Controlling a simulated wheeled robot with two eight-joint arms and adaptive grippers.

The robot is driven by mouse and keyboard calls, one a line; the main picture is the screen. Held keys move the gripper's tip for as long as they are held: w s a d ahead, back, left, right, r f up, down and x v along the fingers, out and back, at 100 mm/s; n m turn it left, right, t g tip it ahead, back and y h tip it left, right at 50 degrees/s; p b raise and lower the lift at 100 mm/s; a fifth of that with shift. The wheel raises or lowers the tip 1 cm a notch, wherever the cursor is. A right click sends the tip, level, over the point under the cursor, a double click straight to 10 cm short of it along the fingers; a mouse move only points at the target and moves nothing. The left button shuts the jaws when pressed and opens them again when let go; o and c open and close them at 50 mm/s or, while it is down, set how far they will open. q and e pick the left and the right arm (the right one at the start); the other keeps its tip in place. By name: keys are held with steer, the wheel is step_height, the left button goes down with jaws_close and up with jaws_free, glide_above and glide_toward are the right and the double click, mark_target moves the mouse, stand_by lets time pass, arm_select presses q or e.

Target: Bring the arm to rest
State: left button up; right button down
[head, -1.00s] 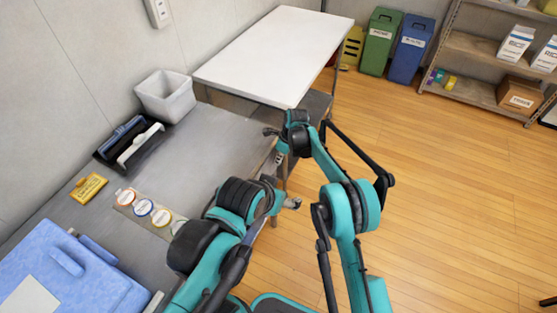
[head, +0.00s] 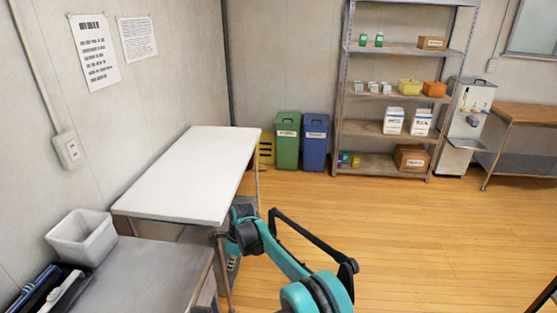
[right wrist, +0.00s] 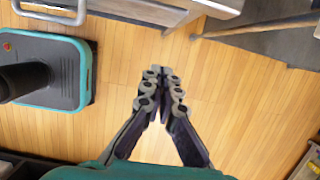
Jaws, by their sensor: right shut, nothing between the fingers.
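My right arm comes up from the bottom of the head view, with its wrist beside the near end of the white-topped table. Its right gripper (head: 218,236) shows small and dark there, partly lost against the table legs. In the right wrist view the two fingers of the right gripper (right wrist: 161,78) meet at their tips. They are shut, with nothing between them and the wooden floor (right wrist: 225,110) below. My left arm and gripper are not in view.
The white-topped table (head: 190,170) adjoins a grey worktable (head: 150,275) with a white bin (head: 82,238) and a dark tray (head: 45,292). Green (head: 287,140) and blue (head: 314,142) bins and a shelf rack (head: 385,155) stand at the back. The floor (head: 430,230) on the right is clear.

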steer(key=s+d+r+n+t, duration=0.2)
steer(key=s+d+r+n, duration=0.25)
steer(key=d+r, duration=0.65)
steer(key=s+d+r+n+t, duration=0.2)
steer(key=s+d+r+n, duration=0.25)
steer(key=d+r, duration=0.7)
steer(key=s+d+f+n+t+h, duration=0.1)
steer(key=s+d+f+n, duration=0.2)
steer(key=s+d, duration=0.6)
steer(key=s+d+f+n+t+h, duration=0.1)
steer(key=s+d+f+n+t, duration=0.1)
steer(key=s+d+n, duration=0.4)
steer(key=s+d+f, duration=0.1)
steer(key=s+d, duration=0.2)
steer(key=s, duration=0.2)
steer(key=shift+d+f+h, duration=0.15)
steer(key=shift+h, duration=0.25)
